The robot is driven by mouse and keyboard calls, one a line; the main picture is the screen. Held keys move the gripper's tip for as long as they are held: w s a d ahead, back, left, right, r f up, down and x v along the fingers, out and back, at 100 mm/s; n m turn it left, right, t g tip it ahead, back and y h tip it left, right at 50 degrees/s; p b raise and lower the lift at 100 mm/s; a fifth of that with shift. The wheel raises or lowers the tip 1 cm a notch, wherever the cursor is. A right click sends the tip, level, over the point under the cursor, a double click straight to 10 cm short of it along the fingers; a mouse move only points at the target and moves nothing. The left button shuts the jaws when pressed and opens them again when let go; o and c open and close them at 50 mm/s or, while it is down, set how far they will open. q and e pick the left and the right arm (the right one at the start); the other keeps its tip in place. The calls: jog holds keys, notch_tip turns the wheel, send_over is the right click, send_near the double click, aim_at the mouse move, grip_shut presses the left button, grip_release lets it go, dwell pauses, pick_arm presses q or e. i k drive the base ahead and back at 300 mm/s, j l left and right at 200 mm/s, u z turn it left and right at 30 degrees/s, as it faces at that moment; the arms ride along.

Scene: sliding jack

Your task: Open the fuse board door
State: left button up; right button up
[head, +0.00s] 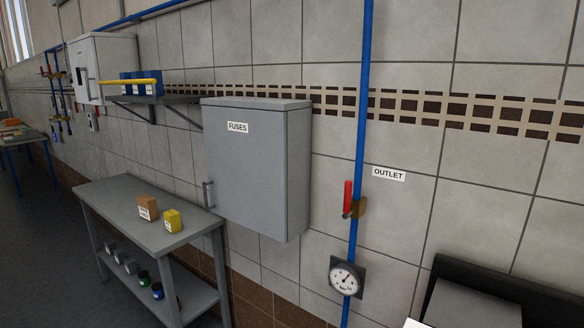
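The fuse board (257,165) is a grey metal box on the tiled wall in the middle of the head view. Its front bears a "FUSES" label (238,127). The door looks closed. A small dark bar handle (208,195) sits at the door's lower left edge. Neither of my grippers can be made out in the head view.
A grey workbench (150,230) with an orange-brown box (147,208) and a yellow box (172,220) stands below left of the board. A blue pipe (361,130) with a red-handled valve (350,200) and gauge (345,276) runs to its right. A wall shelf (180,99) is at left.

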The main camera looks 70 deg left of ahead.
aim_at(246, 148)
jog(key=u, duration=2.75)
jog(key=i+j+u, duration=0.2)
jog(key=i, duration=0.15)
